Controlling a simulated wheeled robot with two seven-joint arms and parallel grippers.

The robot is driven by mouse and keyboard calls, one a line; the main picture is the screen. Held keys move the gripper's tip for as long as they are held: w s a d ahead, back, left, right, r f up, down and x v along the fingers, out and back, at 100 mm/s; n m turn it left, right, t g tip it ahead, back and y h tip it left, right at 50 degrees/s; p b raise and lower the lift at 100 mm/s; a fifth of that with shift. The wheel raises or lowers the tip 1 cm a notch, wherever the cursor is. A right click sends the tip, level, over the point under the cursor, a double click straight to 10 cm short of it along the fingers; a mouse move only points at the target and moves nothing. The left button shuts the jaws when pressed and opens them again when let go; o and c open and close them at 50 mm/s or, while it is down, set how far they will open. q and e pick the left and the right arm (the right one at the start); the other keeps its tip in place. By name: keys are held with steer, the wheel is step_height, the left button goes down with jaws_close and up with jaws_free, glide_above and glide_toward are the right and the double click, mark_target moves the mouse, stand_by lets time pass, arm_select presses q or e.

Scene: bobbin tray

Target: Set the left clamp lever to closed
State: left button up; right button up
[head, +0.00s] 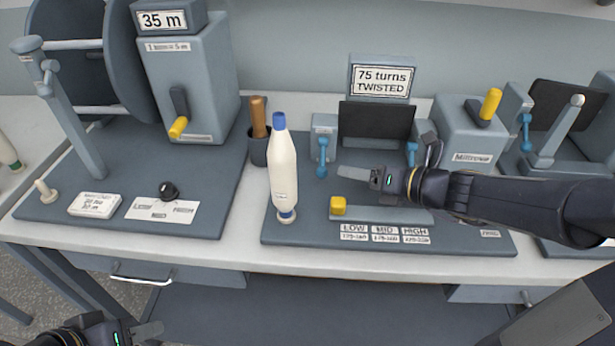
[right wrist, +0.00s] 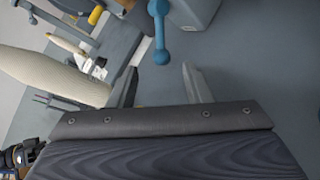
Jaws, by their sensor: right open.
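The left clamp lever (head: 322,156) is a blue bar with rounded ends, on a grey block left of the dark panel. Its free end points down toward the bench front. In the right wrist view the blue lever (right wrist: 160,38) enters from the top, its knob just ahead of the gap between the fingertips. My right gripper (head: 348,172) is open and empty, a little right of the lever's lower knob; its fingers (right wrist: 158,80) show apart in the wrist view, and I see no contact. My left gripper (head: 148,331) is low at the bottom left, away from the lever; its opening is unclear.
A white bobbin (head: 284,170) with blue ends stands upright left of the lever. A yellow slider knob (head: 338,205) lies in front, above the LOW, MID and HIGH labels. A second blue lever (head: 411,154) is at the panel's right. A cup with a wooden handle (head: 258,118) stands behind.

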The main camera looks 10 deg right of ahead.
mark_target(322, 160)
steer(key=shift+w+a+f, duration=0.15)
steer(key=shift+w+f, duration=0.05)
steer(key=shift+w, duration=0.15)
steer(key=b+x, duration=0.1)
steer(key=x, duration=0.6)
steer(key=shift+r, duration=0.1)
steer(key=shift+c, duration=0.2)
jaws_close()
